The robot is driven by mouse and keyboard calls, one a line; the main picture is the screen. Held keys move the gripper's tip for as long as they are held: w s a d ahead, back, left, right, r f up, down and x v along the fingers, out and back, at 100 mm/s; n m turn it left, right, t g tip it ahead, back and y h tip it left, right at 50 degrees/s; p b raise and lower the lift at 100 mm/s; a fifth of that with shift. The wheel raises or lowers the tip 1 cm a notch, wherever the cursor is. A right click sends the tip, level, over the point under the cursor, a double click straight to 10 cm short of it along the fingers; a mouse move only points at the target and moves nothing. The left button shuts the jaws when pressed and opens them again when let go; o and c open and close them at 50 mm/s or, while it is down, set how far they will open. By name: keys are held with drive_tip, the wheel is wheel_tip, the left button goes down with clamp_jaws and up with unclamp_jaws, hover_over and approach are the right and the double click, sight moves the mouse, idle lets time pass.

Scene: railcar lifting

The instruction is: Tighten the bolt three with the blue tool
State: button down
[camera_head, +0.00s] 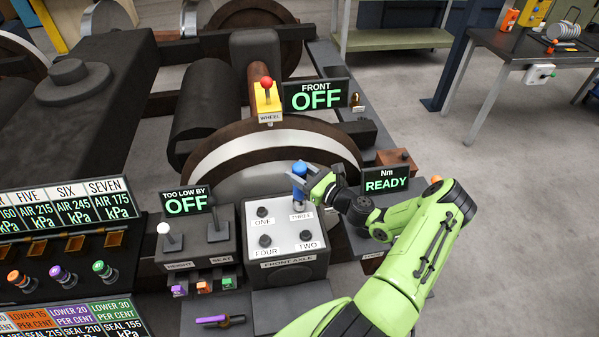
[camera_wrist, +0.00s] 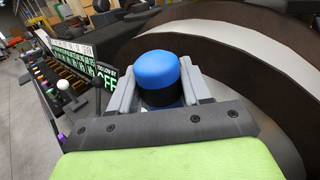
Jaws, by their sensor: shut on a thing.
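The blue tool (camera_head: 299,170) stands upright over the spot labelled THREE on the front axle plate (camera_head: 284,254). My gripper (camera_head: 307,182) is shut on it from the right. In the wrist view the tool's blue cap (camera_wrist: 158,69) shows between the two fingers of my gripper (camera_wrist: 160,92). Bolt three is hidden under the tool, so I cannot tell whether the tool touches it. The bolts ONE (camera_head: 262,212), FOUR (camera_head: 265,241) and TWO (camera_head: 306,235) stand uncovered on the plate. The Nm display (camera_head: 386,180) reads READY.
A large wheel (camera_head: 265,150) rises just behind the plate. A red-knobbed WHEEL lever (camera_head: 267,90) and the FRONT OFF display (camera_head: 316,95) stand behind. The HEIGHT lever (camera_head: 168,234) and SEAT lever (camera_head: 216,224) stand at left. A purple-ended tool (camera_head: 220,321) lies in front.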

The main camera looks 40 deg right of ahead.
drive_tip(key=shift+f, duration=0.5)
idle(0.9)
drive_tip(key=shift+r+p, duration=2.9)
drive_tip(key=shift+r, duration=0.85)
drive_tip(key=shift+f, duration=0.1)
